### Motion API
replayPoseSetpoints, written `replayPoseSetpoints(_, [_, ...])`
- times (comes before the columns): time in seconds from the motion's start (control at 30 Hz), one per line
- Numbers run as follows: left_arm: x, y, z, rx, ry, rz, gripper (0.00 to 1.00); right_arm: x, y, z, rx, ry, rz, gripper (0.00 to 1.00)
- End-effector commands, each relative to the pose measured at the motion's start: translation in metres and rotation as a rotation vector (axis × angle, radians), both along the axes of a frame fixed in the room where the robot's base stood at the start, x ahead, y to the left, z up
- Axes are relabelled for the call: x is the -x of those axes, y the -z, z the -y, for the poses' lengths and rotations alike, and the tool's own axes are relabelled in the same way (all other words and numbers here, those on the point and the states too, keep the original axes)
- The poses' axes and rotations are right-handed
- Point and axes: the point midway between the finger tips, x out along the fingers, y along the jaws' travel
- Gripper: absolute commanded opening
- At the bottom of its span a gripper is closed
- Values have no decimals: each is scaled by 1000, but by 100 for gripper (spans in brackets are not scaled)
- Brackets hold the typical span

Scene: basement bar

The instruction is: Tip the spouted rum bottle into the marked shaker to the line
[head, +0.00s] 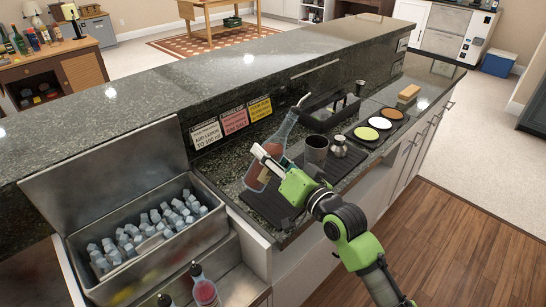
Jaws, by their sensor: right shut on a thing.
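My right gripper (269,161) is shut on the spouted rum bottle (282,133), a clear bottle with reddish liquid low in it. The bottle leans to the right with its pale spout pointing up and right. Its base is over the dark bar mat (275,207); I cannot tell whether it touches. The metal shaker (316,150) stands upright just right of the bottle, its mouth open upward. The spout is above and behind the shaker's mouth in the picture. No line on the shaker and no stream of liquid can be made out. My left gripper is out of view.
A small metal vessel (339,146) stands right of the shaker. Behind are a black caddy (318,122) and a tray of round coloured dishes (367,134). Cards (233,121) stand along the raised ledge. An open ice bin (208,237) is at left, with bottles (205,292) in front.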

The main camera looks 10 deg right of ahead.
Motion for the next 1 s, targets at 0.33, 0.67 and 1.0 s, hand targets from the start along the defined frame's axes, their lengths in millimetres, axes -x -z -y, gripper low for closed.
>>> replayPoseSetpoints(0.33, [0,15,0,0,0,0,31,14,22,-24,-427,1,-224,3])
replayPoseSetpoints(0.67, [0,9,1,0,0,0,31,14,19,-24,-427,0,-226,3])
replayPoseSetpoints(1.0, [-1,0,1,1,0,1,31,17,23,-28,-488,1,-260,3])
